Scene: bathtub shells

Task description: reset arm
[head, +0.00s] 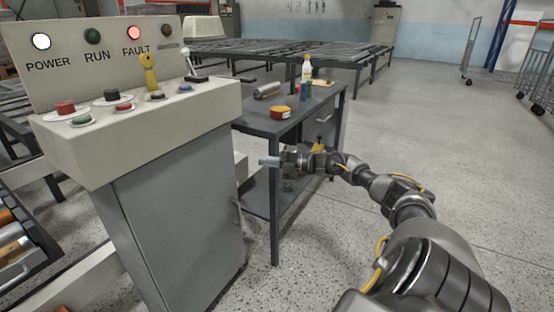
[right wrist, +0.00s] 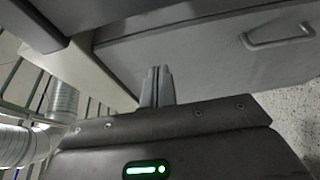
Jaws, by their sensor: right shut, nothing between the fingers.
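My right arm reaches in from the lower right in the head view. Its gripper (head: 268,161) is in front of the dark workbench, to the right of the control console (head: 180,220). In the right wrist view the gripper's two fingers (right wrist: 157,86) are together, with nothing between them. They point toward a grey cabinet face (right wrist: 200,55) with a handle. My left gripper is in neither view.
The workbench (head: 258,122) bears an orange-red round item (head: 280,112) and a bottle (head: 306,69). Open floor (head: 440,150) lies to the right.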

